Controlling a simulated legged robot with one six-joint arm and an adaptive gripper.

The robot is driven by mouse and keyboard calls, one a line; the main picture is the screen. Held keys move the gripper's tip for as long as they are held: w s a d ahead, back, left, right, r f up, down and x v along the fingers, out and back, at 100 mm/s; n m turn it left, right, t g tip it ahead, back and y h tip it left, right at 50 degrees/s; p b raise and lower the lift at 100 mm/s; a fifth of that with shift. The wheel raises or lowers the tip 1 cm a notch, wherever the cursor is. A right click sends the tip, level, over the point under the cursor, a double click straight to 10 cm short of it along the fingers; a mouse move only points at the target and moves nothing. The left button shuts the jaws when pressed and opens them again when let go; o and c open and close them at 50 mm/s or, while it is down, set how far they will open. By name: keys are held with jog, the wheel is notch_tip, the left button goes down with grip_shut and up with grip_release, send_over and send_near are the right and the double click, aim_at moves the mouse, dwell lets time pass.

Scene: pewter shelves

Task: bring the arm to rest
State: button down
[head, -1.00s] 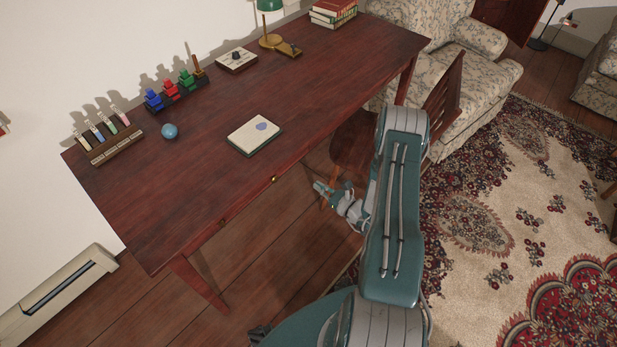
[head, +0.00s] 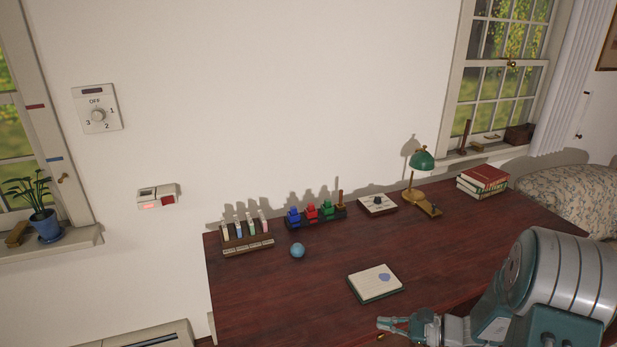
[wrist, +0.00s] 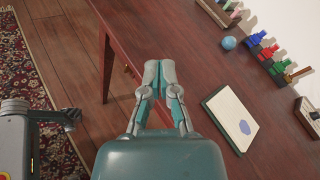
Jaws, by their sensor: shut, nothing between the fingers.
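My gripper (head: 386,326) shows at the bottom of the head view, at the near edge of the dark red desk (head: 310,300). In the wrist view my gripper (wrist: 160,72) has its fingertips together, with nothing between them. It is near the desk's long edge, apart from the things on the desk. My arm fills the lower right corner of the head view.
On the desk are a white pad (head: 375,282), a blue ball (head: 298,250), a rack of tubes (head: 247,240), coloured figures (head: 312,213), a green lamp (head: 422,161) and books (head: 483,180). A potted plant (head: 48,224) stands on the left sill.

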jog(key=s+a+r+n+g+h, duration=0.6)
jog(key=s+r+n, duration=0.4)
jog(key=s+r, duration=0.1)
jog(key=s+d+r+n+t+h, duration=0.4)
jog(key=s+r+n+t+h, duration=0.1)
jog(key=s+r+n+h, duration=0.2)
jog(key=s+r+h, duration=0.1)
jog(key=s, duration=0.1)
jog(key=shift+s+r+t, duration=0.4)
